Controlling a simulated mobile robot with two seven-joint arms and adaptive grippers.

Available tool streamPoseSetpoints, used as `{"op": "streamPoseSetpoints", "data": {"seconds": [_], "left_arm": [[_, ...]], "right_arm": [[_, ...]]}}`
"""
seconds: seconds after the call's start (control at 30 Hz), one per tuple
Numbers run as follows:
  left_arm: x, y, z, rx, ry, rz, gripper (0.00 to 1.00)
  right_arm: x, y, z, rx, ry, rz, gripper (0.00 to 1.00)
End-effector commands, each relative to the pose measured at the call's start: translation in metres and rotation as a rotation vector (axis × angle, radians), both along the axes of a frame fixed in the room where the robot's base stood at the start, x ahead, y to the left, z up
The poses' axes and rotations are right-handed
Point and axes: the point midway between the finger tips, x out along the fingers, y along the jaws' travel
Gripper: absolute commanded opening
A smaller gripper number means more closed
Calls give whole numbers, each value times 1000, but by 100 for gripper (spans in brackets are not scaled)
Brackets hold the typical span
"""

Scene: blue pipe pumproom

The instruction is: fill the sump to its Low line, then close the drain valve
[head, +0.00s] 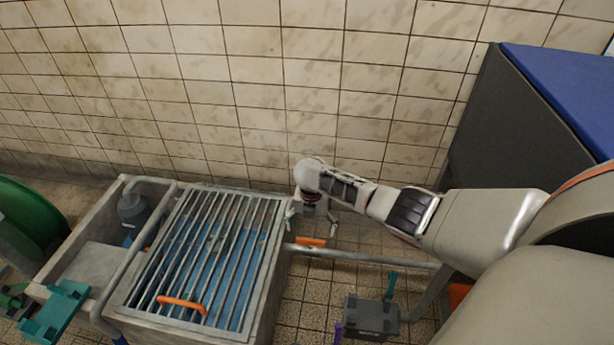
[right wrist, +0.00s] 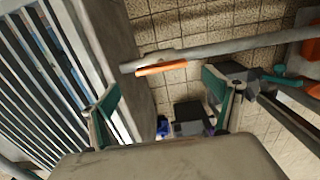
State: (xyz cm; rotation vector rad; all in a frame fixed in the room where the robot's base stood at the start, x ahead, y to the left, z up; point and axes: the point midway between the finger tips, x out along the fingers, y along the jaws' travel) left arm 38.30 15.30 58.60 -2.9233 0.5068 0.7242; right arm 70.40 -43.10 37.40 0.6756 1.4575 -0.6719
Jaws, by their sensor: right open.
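The sump is a grey basin (head: 262,300) under a barred grate (head: 170,235), with blue showing between the bars. I cannot make out a Low line or the exact level. An orange-handled lever (head: 311,242) lies along a grey pipe (head: 365,256) just right of the basin; I cannot tell for certain that it is the drain valve. My right gripper (head: 311,222) is open above this lever. In the right wrist view the orange lever (right wrist: 165,68) shows between the spread teal fingers (right wrist: 162,86), not gripped. My left gripper is not identifiable.
An orange handle (head: 182,304) sits on the grate. A green wheel (head: 25,220), a teal piece (head: 55,312) and a dark cabinet (head: 500,120) flank the area.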

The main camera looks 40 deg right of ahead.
Motion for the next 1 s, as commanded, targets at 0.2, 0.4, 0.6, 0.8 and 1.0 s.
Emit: {"op": "streamPoseSetpoints", "data": {"seconds": [0.2,0.4,0.6,0.8,1.0], "left_arm": [[2,-9,-1,-53,1,10,47],[4,-15,7,-84,-12,14,47],[12,-14,18,-91,-40,19,47],[13,-14,17,-90,-39,18,47],[10,-14,14,-88,-31,17,47]], "right_arm": [[-8,0,-45,-1,16,0,89],[-4,0,-54,0,8,0,89],[-2,0,-51,0,4,0,89],[-2,0,-51,0,4,0,58],[-2,0,-52,0,4,-1,51]]}}
